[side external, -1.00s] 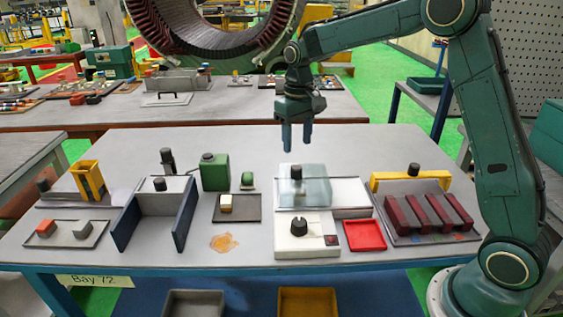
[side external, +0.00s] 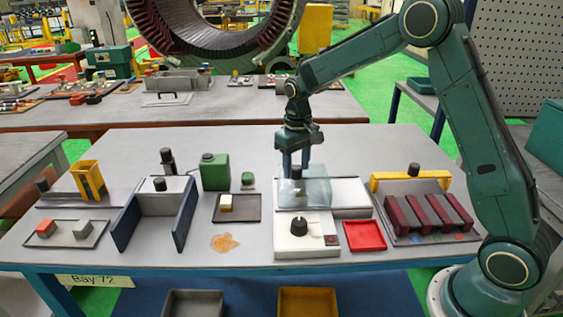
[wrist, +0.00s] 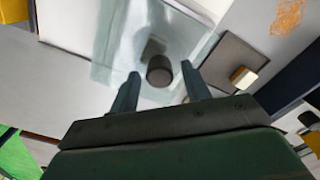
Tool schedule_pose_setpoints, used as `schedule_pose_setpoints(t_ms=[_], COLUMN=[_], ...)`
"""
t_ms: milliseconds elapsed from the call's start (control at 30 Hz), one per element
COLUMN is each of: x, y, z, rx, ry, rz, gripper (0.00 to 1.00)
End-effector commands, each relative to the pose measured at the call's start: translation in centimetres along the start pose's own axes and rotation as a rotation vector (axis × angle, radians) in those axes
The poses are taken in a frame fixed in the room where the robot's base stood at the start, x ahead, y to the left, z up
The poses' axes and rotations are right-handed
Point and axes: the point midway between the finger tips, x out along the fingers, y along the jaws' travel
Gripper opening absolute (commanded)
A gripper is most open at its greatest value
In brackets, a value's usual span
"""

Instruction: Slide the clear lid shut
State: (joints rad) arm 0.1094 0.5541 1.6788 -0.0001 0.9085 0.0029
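The clear lid (side external: 312,190) is a pale see-through box shape on the left part of a white base (side external: 346,192), just behind the white box with a black knob. A dark round knob (wrist: 160,70) stands on the lid. My gripper (side external: 295,172) is above the lid at its back, fingers pointing down. In the wrist view, the two fingers (wrist: 160,85) are apart, with the lid's knob between and just beyond their tips. From the side, the fingers partly cover the knob. I cannot tell whether they touch it.
The white box with a black knob (side external: 287,242) stands in front. A red tray (side external: 364,236) is to its right, and a rack with dark red bars (side external: 412,232) further right. A dark tray with a small block (side external: 248,212) is left of the lid.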

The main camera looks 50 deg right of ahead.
Motion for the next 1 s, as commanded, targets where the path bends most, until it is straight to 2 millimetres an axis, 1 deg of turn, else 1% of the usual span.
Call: schedule_pose_setpoints(t_ms=[33, 167, 200, 233, 367, 567, 800, 833, 900, 933, 1000], x=[0.0, 0.0, 0.0, 0.0, 0.0, 0.0, -0.1, -0.1, -0.1, -0.1, -0.1], y=[0.0, 0.0, 0.0, 0.0, -0.1, -1.0, -1.2, -1.2, -1.2, -1.2, -1.1], z=[0.0, 0.0, 0.0, 0.0, -0.1, -0.8, -0.9, -0.9, -0.9, -0.9, -0.9], rx=[0.000, 0.000, 0.000, 0.000, 0.000, -0.002, -0.005, -0.005, -0.005, -0.005, -0.004], ry=[0.000, 0.000, 0.000, 0.000, 0.000, -0.001, 0.005, 0.005, 0.005, 0.005, 0.003], rz=[0.000, 0.000, 0.000, 0.000, 0.000, 0.000, -0.002, -0.002, -0.002, -0.002, -0.001], gripper=[0.36, 0.11, 0.03, 0.00, 0.00, 0.00, 0.00, 0.34, 0.48, 0.50, 0.50])
